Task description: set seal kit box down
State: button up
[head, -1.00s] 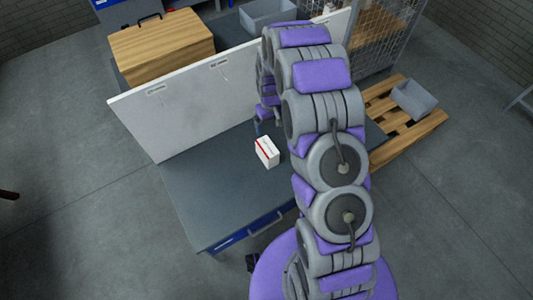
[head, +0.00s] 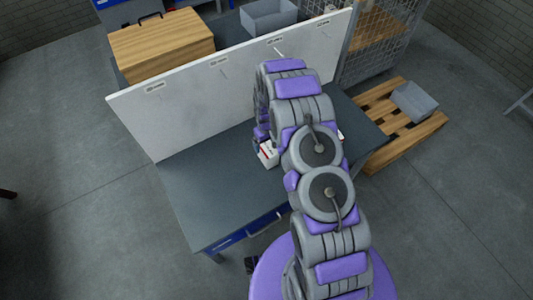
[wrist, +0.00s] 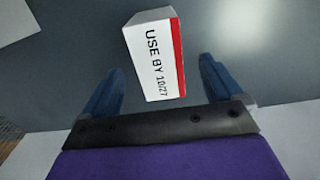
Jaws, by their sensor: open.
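The seal kit box (wrist: 153,50) is white with a red edge band and the print "USE BY 10/27". In the head view the box (head: 267,155) rests on the dark grey bench top (head: 205,190), partly hidden by my arm. In the wrist view my gripper (wrist: 162,70) is open, its two blue fingers spread wide. The box lies between and beyond the fingertips, with visible gaps on both sides. In the head view the fingers are hidden behind my arm.
A white upright panel (head: 190,100) with hooks runs along the bench's back edge. Behind it are a wooden case (head: 160,48) and a grey bin (head: 268,15). A pallet (head: 400,135) with a grey bin (head: 414,101) is at right. The bench's left part is clear.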

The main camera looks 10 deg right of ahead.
jog(key=f, duration=0.2)
jog(key=f+b, duration=0.1)
jog(key=f, duration=0.3)
jog(key=shift+w+f, duration=0.25)
jog(key=shift+w, duration=0.15)
jog(key=c, duration=1.3)
jog(key=shift+r, duration=0.15)
jog(key=shift+r, duration=0.25)
jog(key=r, duration=0.3)
jog(key=shift+s+a+r+p, duration=0.1)
jog(key=shift+s+p, duration=0.2)
jog(key=shift+p, duration=0.1)
jog(key=s+a+r+p, duration=0.1)
jog(key=s+a+p, duration=0.15)
jog(key=s, duration=1.15)
notch_tip(320, 180, up, 32)
jog(key=m, duration=0.4)
send_over(267, 146)
jog(key=s, duration=0.6)
jog(key=shift+w+a+r, duration=0.15)
jog(key=shift+r, duration=0.05)
